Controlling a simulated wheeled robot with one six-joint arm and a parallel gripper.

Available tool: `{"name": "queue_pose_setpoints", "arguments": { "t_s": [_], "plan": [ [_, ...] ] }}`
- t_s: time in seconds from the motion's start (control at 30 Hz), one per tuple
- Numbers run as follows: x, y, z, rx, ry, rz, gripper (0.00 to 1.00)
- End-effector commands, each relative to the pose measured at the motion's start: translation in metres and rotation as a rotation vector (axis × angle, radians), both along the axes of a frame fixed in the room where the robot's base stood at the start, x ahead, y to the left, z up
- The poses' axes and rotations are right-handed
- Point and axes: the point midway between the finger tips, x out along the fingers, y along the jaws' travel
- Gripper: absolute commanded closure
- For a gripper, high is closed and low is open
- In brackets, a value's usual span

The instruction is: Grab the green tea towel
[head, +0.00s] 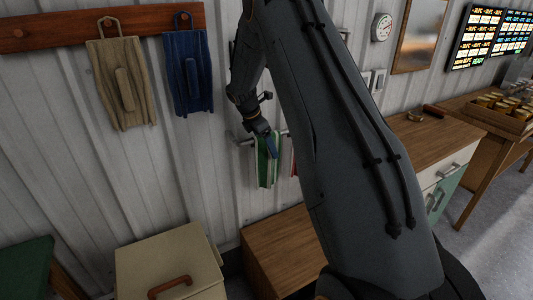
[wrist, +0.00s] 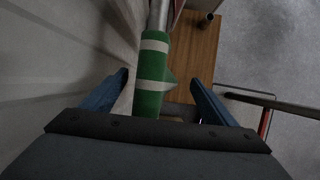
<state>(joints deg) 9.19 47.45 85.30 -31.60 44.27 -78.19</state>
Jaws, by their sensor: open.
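The green tea towel (head: 266,168) with white stripes hangs over a metal rail on the corrugated wall in the head view. It also shows in the wrist view (wrist: 151,84), lying between my two blue fingers. My gripper (head: 268,143) is at the upper part of the towel, partly hiding it. In the wrist view my gripper (wrist: 158,82) is open, with a finger on each side of the towel and a gap to both. The rail (wrist: 158,16) runs on beyond the towel. A sliver of a red cloth (head: 293,164) shows beside my arm, mostly hidden.
A wooden cabinet (head: 277,252) stands below the rail, with a beige box (head: 168,258) to its left. Brown (head: 122,85) and blue (head: 187,75) cloths hang on hooks at the upper left. A drawer unit (head: 432,148) stands at right. My arm blocks the middle.

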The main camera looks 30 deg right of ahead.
Motion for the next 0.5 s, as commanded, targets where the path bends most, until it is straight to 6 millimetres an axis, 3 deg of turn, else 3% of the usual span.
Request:
{"name": "queue_pose_setpoints", "arguments": {
  "t_s": [0.2,0.5],
  "plan": [
    [0.0003,-0.0003,-0.0007,0.000,-0.001,0.000,0.20],
    [0.0003,0.0000,-0.0005,0.000,-0.001,0.000,0.68]
  ]
}}
